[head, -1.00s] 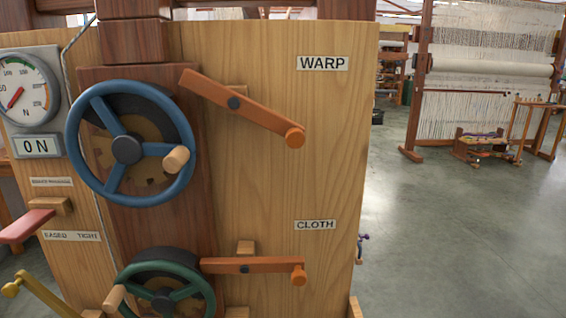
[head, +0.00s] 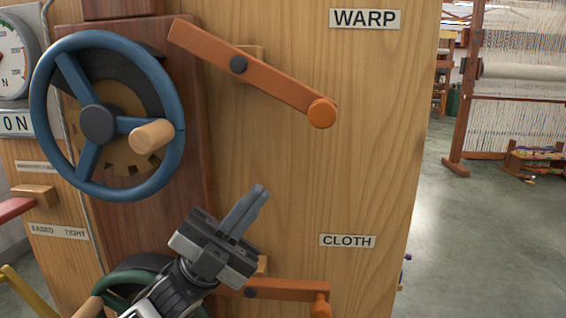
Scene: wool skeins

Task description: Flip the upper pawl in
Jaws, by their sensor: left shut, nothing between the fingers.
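The upper pawl (head: 275,86) is an orange wooden bar by the WARP label (head: 364,18). It pivots on a dark pin and slopes down to the right, ending in a round orange knob (head: 321,113). Its upper left end is up near the blue handwheel (head: 177,155), apart from the toothed wheel behind it. My left gripper (head: 252,204) is below the upper pawl, in front of the panel, shut and empty, with its fingers pointing up and right. The lower pawl (head: 285,289) lies nearly level by the CLOTH label (head: 347,241); my gripper and arm hide its left part. My right gripper is not in view.
A green handwheel (head: 112,291) is partly hidden behind my left arm. A gauge (head: 12,62), an ON sign (head: 15,123) and a red-ended lever (head: 14,209) are at the left. The panel between the two pawls is clear right of my gripper.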

